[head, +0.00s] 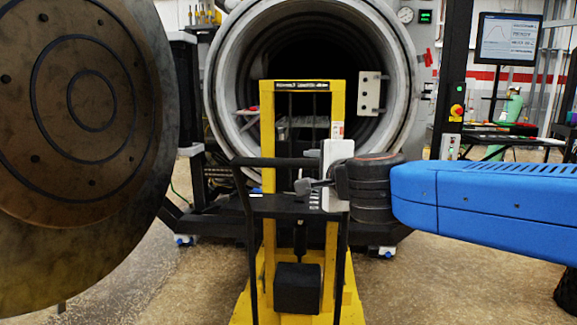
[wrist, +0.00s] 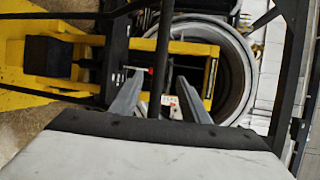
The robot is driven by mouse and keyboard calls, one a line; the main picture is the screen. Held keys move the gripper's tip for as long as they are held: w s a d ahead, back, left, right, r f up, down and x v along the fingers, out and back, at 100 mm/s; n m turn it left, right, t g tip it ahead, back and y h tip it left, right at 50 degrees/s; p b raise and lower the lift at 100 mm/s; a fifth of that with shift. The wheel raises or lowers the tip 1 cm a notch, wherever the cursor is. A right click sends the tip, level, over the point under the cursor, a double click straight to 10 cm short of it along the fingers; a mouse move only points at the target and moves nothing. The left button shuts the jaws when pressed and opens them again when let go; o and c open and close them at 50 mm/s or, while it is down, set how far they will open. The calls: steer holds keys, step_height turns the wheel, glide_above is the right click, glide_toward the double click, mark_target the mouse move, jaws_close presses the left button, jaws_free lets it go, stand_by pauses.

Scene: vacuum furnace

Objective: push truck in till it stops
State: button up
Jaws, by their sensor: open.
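The yellow lift truck (head: 267,215) stands upright in front of the open round furnace (head: 222,95), its mast overlapping the chamber mouth. I cannot tell how far it is from its stop. Its black push handle (head: 275,162) faces me. My gripper (head: 304,186) is at the right part of the handle, coming from the right. In the wrist view my gripper (wrist: 160,79) is open, with a finger on each side of a black handle bar (wrist: 160,50). I cannot tell whether the fingers touch the bar. The truck's yellow frame (wrist: 185,46) lies beyond. Its wheels are hidden.
The big round furnace door (head: 90,110) hangs open close on the left. A control screen (head: 508,38) stands at the back right, beside a dark post (head: 455,70). Bare floor (head: 440,280) shows at the right front.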

mark_target(290, 162)
steer(key=x, duration=1.7)
steer(key=shift+w+f, duration=0.15)
steer(key=shift+f, duration=0.05)
jaws_close()
